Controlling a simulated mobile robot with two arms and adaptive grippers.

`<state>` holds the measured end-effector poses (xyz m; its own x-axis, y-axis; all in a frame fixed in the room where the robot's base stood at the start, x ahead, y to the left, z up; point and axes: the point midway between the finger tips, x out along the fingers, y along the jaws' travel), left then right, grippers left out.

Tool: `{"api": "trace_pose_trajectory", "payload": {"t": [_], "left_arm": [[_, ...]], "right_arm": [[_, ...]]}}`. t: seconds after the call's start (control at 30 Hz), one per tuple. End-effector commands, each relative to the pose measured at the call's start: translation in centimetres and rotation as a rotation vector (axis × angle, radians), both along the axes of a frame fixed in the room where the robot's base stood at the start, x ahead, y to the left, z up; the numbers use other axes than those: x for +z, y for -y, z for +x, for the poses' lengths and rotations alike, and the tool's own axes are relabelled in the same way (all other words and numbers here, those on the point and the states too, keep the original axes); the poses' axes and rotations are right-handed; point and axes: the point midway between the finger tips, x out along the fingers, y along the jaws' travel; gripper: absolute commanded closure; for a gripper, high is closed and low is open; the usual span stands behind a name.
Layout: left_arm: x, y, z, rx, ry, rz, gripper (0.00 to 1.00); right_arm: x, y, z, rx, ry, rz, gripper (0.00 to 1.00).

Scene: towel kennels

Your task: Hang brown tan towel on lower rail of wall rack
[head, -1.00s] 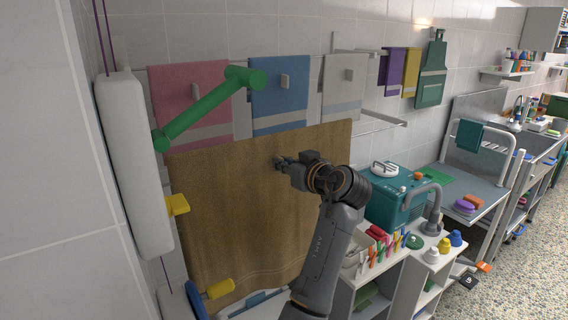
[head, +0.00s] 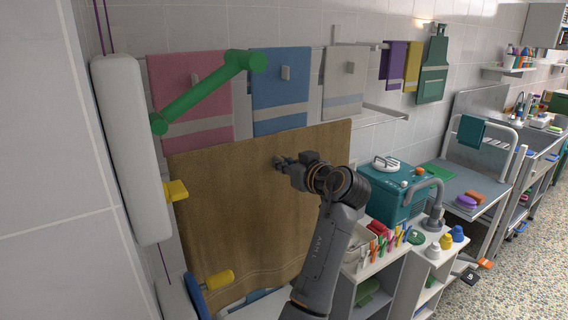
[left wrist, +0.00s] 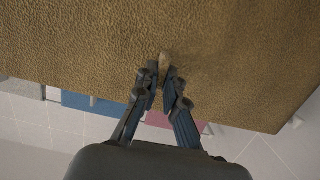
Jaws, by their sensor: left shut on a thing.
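The brown tan towel (head: 235,200) hangs spread out like a sheet in front of the wall, its top edge roughly straight. My left gripper (head: 281,162) is shut on the towel, and the pinched fold shows between its fingertips in the left wrist view (left wrist: 164,68). The wall rack's upper part carries pink (head: 190,95), blue (head: 280,88) and white (head: 343,82) towels. A lower rail (head: 385,115) shows to the right of the brown towel's top corner; the rest of it is hidden behind the towel. My right gripper is not in view.
A shelf unit with colored clips, a teal box (head: 395,190) and bottles stands to the right. A grey-topped cart (head: 465,183) stands farther right.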

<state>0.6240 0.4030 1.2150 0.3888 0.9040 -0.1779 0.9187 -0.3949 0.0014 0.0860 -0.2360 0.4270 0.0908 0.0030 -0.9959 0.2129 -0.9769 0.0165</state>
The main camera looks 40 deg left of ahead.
Motion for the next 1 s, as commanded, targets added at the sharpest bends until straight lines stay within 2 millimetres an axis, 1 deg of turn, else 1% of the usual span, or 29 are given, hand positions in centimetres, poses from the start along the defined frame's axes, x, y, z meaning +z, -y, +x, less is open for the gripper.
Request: {"api": "trace_pose_trajectory", "payload": {"t": [0.43, 0.83, 1.0], "left_arm": [[-0.1, 0.0, 0.0, -0.001, 0.002, 0.001, 1.0], [-2.4, 0.0, 0.0, -0.001, 0.001, 0.002, 1.0], [-2.8, 0.0, 0.0, -0.001, 0.002, 0.001, 1.0]], "right_arm": [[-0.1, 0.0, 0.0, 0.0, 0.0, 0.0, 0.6], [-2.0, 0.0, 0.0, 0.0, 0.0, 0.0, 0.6], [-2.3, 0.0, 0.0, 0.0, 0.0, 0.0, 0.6]]}}
